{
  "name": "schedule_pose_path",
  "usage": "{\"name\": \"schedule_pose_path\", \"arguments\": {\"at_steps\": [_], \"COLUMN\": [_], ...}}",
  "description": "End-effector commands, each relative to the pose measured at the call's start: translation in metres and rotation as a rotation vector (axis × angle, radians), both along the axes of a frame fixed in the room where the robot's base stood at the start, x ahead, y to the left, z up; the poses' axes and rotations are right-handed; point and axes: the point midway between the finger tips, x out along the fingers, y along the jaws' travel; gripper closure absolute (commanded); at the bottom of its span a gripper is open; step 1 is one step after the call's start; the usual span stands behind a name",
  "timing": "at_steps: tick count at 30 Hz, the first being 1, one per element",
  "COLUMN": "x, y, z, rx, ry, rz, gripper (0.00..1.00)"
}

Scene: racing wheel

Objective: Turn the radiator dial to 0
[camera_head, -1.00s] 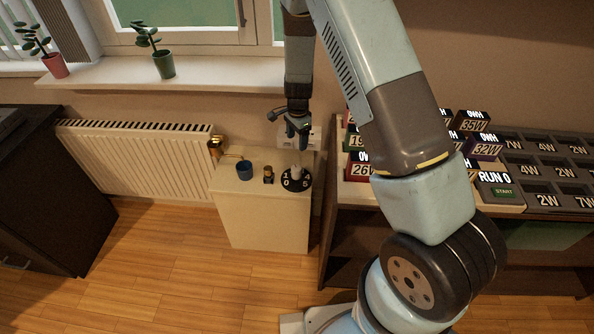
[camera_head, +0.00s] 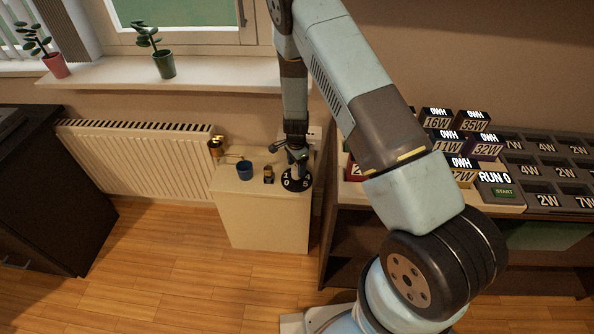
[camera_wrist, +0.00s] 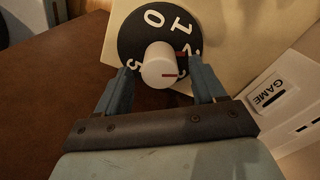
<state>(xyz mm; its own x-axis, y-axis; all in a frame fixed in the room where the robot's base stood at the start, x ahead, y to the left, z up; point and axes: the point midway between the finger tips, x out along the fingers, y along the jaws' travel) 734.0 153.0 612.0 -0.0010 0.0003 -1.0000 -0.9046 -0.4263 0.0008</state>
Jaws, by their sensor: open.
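The radiator dial is a black disc (camera_wrist: 150,28) with white numbers and a white round knob (camera_wrist: 159,66) with a red mark. In the wrist view the 0 is at the upper left, the 1 at the top, and the 5 at the left. The knob's red mark points right, away from the 0. In the head view the dial (camera_head: 296,184) sits on the right of the cabinet top. My gripper (camera_wrist: 163,78) is open, its two fingers on either side of the knob. I cannot tell whether they touch it.
A blue cup (camera_head: 245,170) and a small dark and tan object (camera_head: 268,175) stand left of the dial on the white cabinet (camera_head: 262,215). The radiator (camera_head: 140,160) is further left. A shelf unit with labelled blocks (camera_head: 460,145) stands to the right.

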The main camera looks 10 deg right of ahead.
Motion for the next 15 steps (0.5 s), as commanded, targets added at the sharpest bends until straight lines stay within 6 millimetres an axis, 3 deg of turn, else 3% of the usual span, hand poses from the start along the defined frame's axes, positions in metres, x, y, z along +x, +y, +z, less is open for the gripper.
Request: {"name": "schedule_pose_path", "arguments": {"at_steps": [6,15], "x": [0.0,0.0], "y": [-0.001,-0.001], "z": [-0.023,-0.029], "rx": [-0.001,0.0], "ry": [0.002,-0.001], "rz": [-0.002,-0.001], "gripper": [0.31,0.31]}}
